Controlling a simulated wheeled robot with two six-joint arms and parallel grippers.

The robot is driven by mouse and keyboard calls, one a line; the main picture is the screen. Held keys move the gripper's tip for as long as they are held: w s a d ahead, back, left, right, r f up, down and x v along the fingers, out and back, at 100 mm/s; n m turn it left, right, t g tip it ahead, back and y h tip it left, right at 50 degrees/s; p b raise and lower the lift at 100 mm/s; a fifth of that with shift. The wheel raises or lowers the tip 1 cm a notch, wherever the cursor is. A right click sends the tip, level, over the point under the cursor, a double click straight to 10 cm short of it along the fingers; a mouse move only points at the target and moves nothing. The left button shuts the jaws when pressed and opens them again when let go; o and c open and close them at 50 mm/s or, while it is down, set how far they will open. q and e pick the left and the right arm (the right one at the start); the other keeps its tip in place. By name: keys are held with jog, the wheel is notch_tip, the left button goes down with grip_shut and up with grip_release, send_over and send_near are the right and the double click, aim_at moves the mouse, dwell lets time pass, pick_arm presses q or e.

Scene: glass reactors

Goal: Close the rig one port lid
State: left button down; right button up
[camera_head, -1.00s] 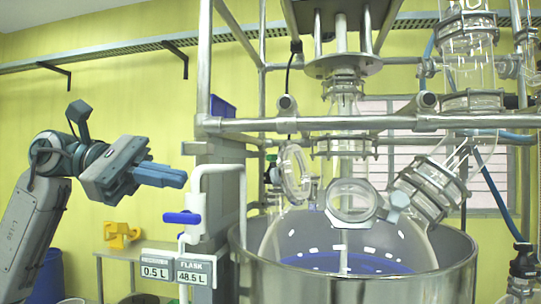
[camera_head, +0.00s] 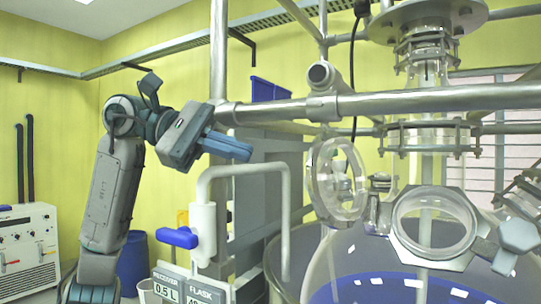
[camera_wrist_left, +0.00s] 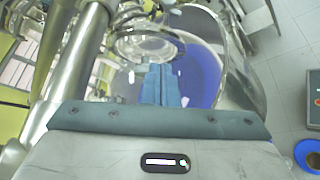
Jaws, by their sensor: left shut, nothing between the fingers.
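The round glass port lid (camera_head: 337,180) stands swung up and open on the left of the port ring (camera_head: 434,222), on top of the glass flask (camera_head: 385,272). A grey knob sits at the port ring's right side. My left gripper (camera_head: 250,151) is shut and empty, with its blue-grey fingers pointing right towards the lid, apart from it. In the left wrist view the shut fingers (camera_wrist_left: 160,92) show over the flask and its blue liquid. My right gripper is not in view.
A horizontal steel bar (camera_head: 400,101) crosses above the lid. A white pipe with a blue valve handle (camera_head: 178,237) stands left of the flask, below my gripper. The metal vessel (camera_head: 283,262) surrounds the flask. A white cabinet (camera_head: 28,250) stands at far left.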

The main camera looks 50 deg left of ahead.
pick_arm(q)
jog(key=p+x, duration=0.2)
jog(key=x, duration=0.6)
jog(key=shift+d, duration=0.3)
jog(key=shift+w+f, duration=0.15)
jog(key=shift+w, duration=0.15)
